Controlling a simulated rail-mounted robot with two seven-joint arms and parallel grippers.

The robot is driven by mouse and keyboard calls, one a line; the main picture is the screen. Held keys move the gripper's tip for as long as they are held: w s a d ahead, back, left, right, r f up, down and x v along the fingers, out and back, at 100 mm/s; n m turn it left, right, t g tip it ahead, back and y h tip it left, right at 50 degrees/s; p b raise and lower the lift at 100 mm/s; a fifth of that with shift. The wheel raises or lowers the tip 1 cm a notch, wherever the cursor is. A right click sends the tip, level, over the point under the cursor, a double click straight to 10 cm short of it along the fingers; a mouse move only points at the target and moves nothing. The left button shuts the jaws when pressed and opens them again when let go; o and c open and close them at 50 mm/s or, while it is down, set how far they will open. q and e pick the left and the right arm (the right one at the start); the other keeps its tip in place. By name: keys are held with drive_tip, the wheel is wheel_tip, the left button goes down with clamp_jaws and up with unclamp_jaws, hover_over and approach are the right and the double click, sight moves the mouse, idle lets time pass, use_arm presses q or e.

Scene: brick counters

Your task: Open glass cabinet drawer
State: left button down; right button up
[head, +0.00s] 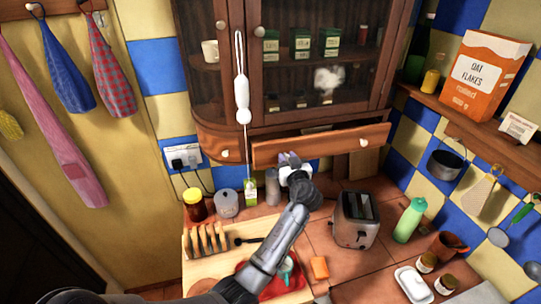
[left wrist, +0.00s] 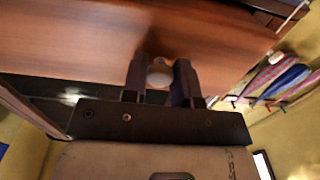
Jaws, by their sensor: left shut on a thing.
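The glass cabinet (head: 325,13) is dark wood with glass doors, and it fills the upper middle of the head view. Its wooden drawer (head: 335,145) is below the doors and stands out from the cabinet, with a narrow opening showing above its front. A pale round knob (head: 363,142) is on the drawer's right side. My left gripper (head: 290,160) is at the left part of the drawer front. In the left wrist view it is shut on another pale drawer knob (left wrist: 160,73), which sits between its fingers. My right gripper is not in view.
On the counter below stand a toaster (head: 356,220), a green bottle (head: 410,220), several jars and a toast rack (head: 206,240). A shelf with an oat flakes box (head: 486,75) is at right.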

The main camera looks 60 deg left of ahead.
use_arm(q)
drive_tip(key=b+v, duration=0.4)
drive_tip(key=v, duration=0.8)
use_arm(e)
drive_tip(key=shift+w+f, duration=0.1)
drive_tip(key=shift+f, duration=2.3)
use_arm(q)
drive_tip(key=c, duration=1)
unclamp_jaws()
drive_tip(key=shift+o, duration=0.3)
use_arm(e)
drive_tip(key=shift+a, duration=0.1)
use_arm(q)
drive_tip(key=shift+s+d, duration=0.1)
drive_tip(key=shift+d, duration=0.1)
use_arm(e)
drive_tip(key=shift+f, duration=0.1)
